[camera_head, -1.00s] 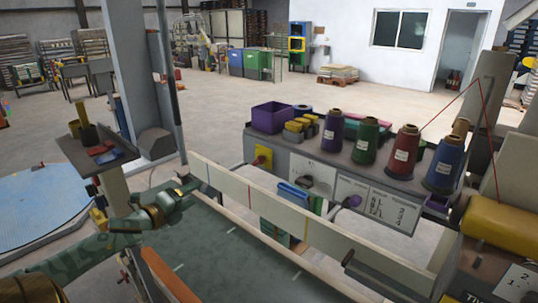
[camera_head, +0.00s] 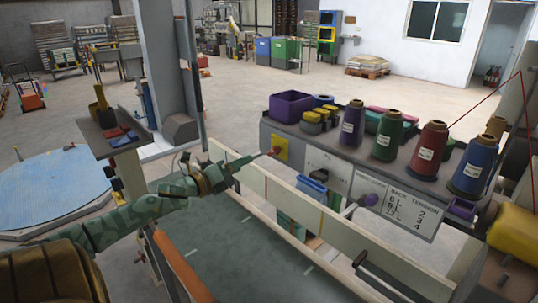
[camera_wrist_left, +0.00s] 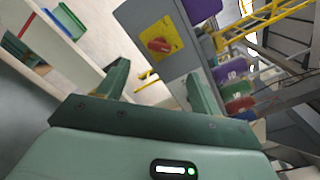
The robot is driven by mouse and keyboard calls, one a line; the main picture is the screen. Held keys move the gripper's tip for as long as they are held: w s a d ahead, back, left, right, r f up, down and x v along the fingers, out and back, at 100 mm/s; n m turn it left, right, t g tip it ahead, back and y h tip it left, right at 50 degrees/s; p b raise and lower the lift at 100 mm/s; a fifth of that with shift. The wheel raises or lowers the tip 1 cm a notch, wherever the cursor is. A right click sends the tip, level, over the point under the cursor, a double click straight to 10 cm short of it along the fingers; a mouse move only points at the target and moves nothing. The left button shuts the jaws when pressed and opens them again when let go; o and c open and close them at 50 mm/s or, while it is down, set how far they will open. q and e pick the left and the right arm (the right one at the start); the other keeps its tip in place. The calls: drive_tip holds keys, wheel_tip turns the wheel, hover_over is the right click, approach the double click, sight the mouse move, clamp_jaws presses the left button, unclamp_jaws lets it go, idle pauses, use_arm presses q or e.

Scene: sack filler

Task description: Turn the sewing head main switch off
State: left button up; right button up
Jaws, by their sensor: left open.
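The main switch is a red rotary knob on a yellow plate (camera_head: 281,148), on the left end of the grey machine housing (camera_head: 320,160). In the left wrist view the red knob (camera_wrist_left: 160,45) shows clearly, lying roughly sideways, slightly tilted. My left gripper (camera_head: 247,166) reaches in from the left, with its fingers pointing at the plate and close to it. In the left wrist view its two fingers (camera_wrist_left: 158,72) are spread with nothing between them, and the knob appears beyond the tips. I see no contact with the knob. My right gripper is out of view.
Thread cones, such as a red one (camera_head: 428,152), and a purple bin (camera_head: 290,106) stand on the housing. A long pale rail (camera_head: 330,222) runs below it. A tool shelf (camera_head: 112,143) stands left of my arm, beside a grey post (camera_head: 162,70).

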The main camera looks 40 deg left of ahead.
sight(270, 151)
use_arm(q)
drive_tip(key=w+b, duration=0.1)
drive_tip(key=w, duration=1)
drive_tip(key=shift+w+d+b, duration=0.35)
drive_tip(key=shift+w+d, duration=0.05)
drive_tip(key=shift+d, duration=0.05)
drive_tip(key=c, duration=1)
